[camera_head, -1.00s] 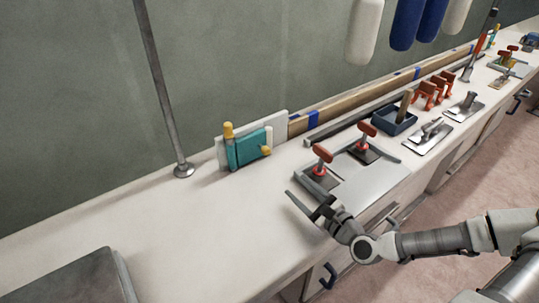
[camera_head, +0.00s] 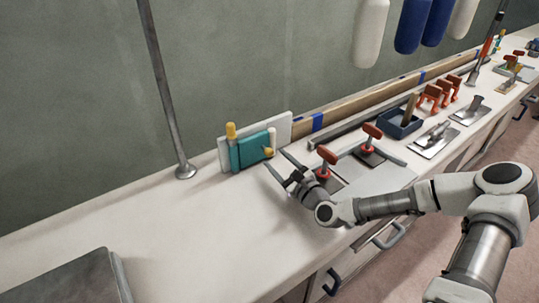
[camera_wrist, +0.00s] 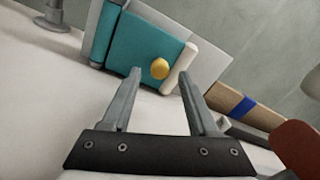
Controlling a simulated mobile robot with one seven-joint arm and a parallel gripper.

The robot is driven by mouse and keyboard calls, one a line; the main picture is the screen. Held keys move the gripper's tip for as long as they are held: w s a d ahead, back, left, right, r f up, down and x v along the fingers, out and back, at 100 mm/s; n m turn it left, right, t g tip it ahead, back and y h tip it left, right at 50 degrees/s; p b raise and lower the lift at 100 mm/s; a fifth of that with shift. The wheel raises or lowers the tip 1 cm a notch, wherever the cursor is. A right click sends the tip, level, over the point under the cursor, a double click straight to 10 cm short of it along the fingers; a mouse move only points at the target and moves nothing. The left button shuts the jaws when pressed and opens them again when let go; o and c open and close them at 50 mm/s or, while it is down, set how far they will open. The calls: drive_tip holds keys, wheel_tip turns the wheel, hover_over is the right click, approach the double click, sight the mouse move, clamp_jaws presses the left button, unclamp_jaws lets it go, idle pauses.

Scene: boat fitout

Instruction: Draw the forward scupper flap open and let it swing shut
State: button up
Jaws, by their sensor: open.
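The teal flap (camera_head: 250,150) stands upright on the bench against a white backing panel (camera_head: 284,129). It has a yellow knob (camera_head: 268,152) near its right edge and a yellow-topped post (camera_head: 231,131) at its left. In the wrist view the flap (camera_wrist: 138,46) fills the upper middle, with the knob (camera_wrist: 159,68) and an off-white bar (camera_wrist: 181,64) beside it. The flap looks shut against its panel. My gripper (camera_head: 276,160) is open and empty, its fingers pointing at the flap. In the wrist view the knob lies ahead, between the fingertips (camera_wrist: 161,80), apart from them.
Red-handled clamps (camera_head: 327,155) stand on the bench just right of my gripper. A wooden plank (camera_head: 355,104) with blue bands runs along the wall. A metal pole (camera_head: 163,90) rises at left. Bare white bench top (camera_head: 150,215) lies in front and left of the flap.

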sight(271, 154)
drive_tip(key=shift+x, duration=2.2)
clamp_jaws()
